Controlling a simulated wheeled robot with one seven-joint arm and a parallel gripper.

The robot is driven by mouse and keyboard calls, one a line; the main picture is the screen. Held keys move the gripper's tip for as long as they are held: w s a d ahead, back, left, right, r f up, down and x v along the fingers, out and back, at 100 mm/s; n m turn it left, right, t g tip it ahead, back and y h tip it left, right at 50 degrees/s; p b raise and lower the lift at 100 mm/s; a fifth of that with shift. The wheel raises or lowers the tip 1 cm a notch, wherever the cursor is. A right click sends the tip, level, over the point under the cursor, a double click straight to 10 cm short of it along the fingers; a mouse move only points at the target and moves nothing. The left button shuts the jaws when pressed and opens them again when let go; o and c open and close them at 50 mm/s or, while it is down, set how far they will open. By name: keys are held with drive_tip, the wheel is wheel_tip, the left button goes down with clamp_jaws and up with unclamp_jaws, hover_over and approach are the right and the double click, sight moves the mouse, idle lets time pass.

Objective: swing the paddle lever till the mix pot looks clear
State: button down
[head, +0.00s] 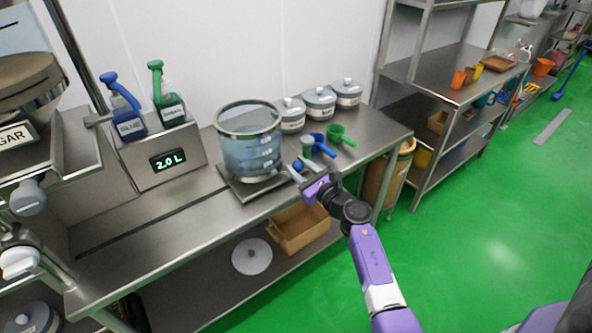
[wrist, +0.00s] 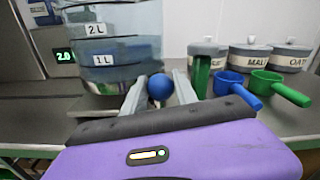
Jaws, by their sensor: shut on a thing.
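The mix pot (head: 250,150) is a clear vessel with volume marks on a metal stand on the steel bench. It holds a bluish, cloudy-looking liquid, and it also shows in the wrist view (wrist: 110,50). A blue ball knob (wrist: 160,87), which looks like the end of the paddle lever, sits at the pot's right front. My gripper (head: 297,168) is shut on this knob, with a finger on each side of it. The lever's shaft is hidden behind the knob and the pot, and I cannot make out the paddle.
Blue (head: 317,142) and green (head: 338,134) scoops lie right of the pot, near a green cylinder (wrist: 202,72). Several lidded canisters (head: 319,103) stand behind. Green floor (head: 470,230) is open at right.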

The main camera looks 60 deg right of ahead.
drive_tip(key=shift+d, duration=0.45)
drive_tip(key=c, duration=1)
unclamp_jaws()
drive_tip(key=shift+a, duration=0.1)
drive_tip(key=shift+s+a, duration=0.1)
drive_tip(key=shift+s, duration=0.15)
drive_tip(key=b+v, duration=0.1)
drive_tip(key=v, duration=0.6)
